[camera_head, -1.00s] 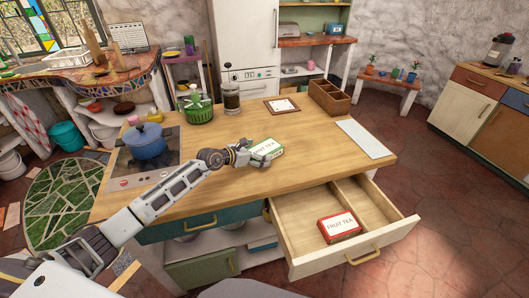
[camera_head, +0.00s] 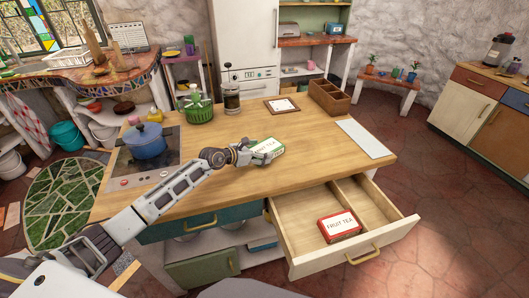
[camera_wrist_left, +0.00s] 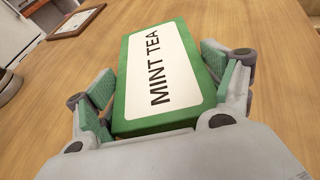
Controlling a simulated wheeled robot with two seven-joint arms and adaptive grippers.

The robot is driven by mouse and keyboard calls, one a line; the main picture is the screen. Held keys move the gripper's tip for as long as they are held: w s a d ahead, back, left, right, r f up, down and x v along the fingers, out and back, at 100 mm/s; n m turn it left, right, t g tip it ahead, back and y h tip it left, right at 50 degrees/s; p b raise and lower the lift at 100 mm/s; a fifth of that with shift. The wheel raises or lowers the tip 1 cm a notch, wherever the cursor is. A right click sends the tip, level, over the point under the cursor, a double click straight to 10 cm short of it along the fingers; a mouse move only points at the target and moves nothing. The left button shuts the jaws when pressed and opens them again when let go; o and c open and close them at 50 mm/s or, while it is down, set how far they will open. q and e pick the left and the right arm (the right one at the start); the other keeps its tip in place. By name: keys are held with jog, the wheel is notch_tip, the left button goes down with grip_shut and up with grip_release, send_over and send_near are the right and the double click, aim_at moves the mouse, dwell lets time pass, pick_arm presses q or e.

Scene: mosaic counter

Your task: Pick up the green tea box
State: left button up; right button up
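The green tea box (camera_head: 267,148), with a white label, lies on the wooden counter's near part or just above it. In the left wrist view the box (camera_wrist_left: 160,75) reads MINT TEA and fills the space between the finger pads. My left gripper (camera_head: 262,154) is at the box, its fingers on either side. In the wrist view the left gripper (camera_wrist_left: 160,80) has green pads beside both long sides, very close or touching. I cannot tell whether they press on it. My right gripper is not in view.
The wooden counter (camera_head: 225,180) has an open drawer (camera_head: 290,228) at its front, holding a red fruit tea box (camera_head: 340,227). A blue pot (camera_head: 146,141) stands on the stove. A green basket (camera_head: 199,111), French press (camera_head: 231,97) and wooden crate (camera_head: 329,98) are farther back.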

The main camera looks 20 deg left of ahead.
aim_at(260, 150)
pick_arm(q)
jog(key=shift+c, duration=0.3)
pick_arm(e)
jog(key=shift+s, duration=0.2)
pick_arm(q)
jog(key=shift+r, duration=0.45)
notch_tip(260, 150, up, 8)
jog(key=shift+f, duration=0.1)
jog(key=shift+r, duration=0.65)
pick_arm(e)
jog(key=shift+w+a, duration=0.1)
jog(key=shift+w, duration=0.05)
pick_arm(q)
jog(key=shift+f, duration=0.1)
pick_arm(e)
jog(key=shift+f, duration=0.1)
